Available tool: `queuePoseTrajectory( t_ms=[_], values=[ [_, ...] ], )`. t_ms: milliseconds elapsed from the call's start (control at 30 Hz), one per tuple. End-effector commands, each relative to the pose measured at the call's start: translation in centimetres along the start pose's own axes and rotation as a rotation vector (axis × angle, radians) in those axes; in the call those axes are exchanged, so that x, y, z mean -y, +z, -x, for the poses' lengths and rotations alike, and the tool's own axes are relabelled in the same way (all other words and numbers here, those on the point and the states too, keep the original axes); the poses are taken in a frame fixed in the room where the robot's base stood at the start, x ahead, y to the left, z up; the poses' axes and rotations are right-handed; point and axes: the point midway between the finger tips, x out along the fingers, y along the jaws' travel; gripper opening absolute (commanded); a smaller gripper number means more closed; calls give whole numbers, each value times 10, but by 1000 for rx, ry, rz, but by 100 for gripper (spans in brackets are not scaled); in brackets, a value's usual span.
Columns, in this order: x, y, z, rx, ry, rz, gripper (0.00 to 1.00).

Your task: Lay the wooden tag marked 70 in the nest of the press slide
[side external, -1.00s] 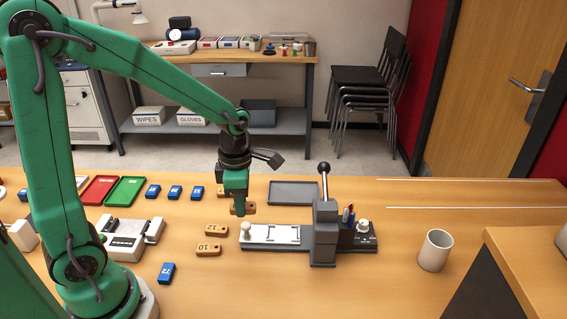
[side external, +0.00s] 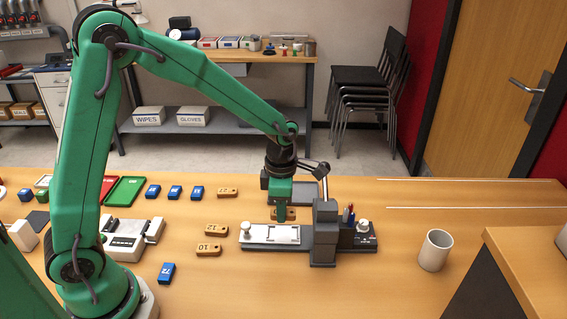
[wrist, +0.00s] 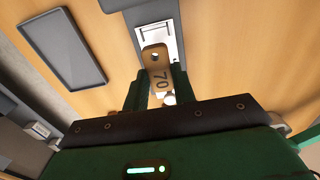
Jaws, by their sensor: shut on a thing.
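My gripper (side external: 283,218) is shut on the wooden tag marked 70 (wrist: 158,68), and the number is readable in the wrist view. The tag also shows between the fingers in the side view (side external: 291,214). It is held above the white press slide (side external: 259,234), near the end closest to the press (side external: 325,230). The nest (side external: 284,235) is a pale outlined recess in the slide, below the fingertips. In the wrist view the white slide (wrist: 153,38) lies beyond and beneath the tag, which hides part of it. The tag looks apart from the slide.
Wooden tags (side external: 209,249) lie left of the slide, and several blue tags (side external: 175,192) lie further left. A grey tray (wrist: 62,50) is behind the slide. The upright press lever stands close to my gripper's right. A mug (side external: 435,251) stands at the right.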

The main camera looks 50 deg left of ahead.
Motion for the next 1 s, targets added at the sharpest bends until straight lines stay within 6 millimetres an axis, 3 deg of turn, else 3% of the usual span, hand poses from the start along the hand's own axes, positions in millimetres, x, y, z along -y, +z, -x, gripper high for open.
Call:
queuePoseTrajectory(
  t_ms=[1000],
  values=[
    [0, 0, -48, -1, -1, 0, 5]
  ],
)
